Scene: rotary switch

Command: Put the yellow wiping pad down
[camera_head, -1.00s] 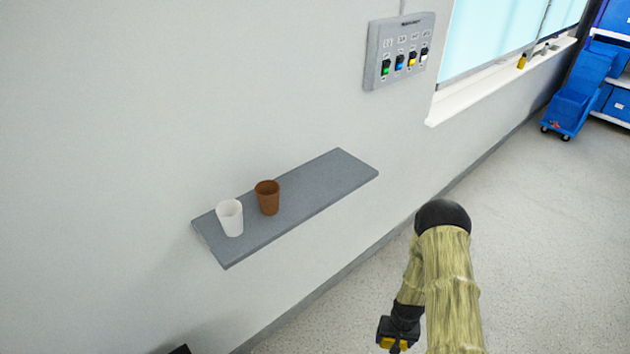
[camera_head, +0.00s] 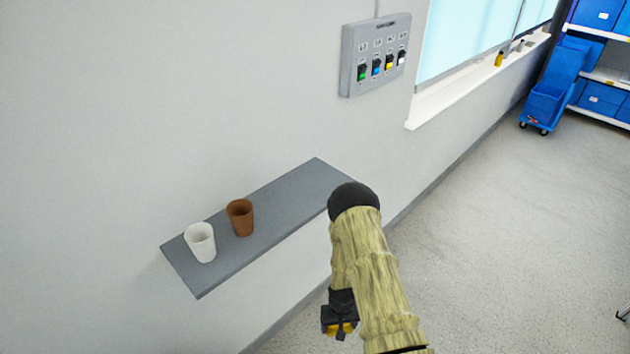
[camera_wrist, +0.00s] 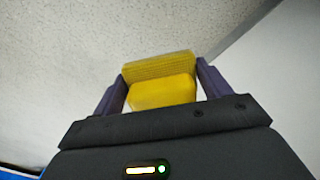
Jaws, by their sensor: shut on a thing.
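The yellow wiping pad (camera_wrist: 160,82) sits between the two dark fingers of my gripper (camera_wrist: 159,88) in the wrist view. The fingers touch it on both sides. In the head view my gripper (camera_head: 341,328) hangs below my arm, at the lower middle, and a little yellow of the pad (camera_head: 347,328) shows beside it. My gripper is in front of and to the right of the grey wall shelf (camera_head: 300,185) in the picture. My arm covers the shelf's right end.
A white cup (camera_head: 200,243) and a brown cup (camera_head: 240,217) stand on the shelf's left half; its right half is bare. A switch panel (camera_head: 375,54) hangs on the wall above. A blue cart (camera_head: 545,95) stands far right. The floor (camera_head: 490,240) is mostly open.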

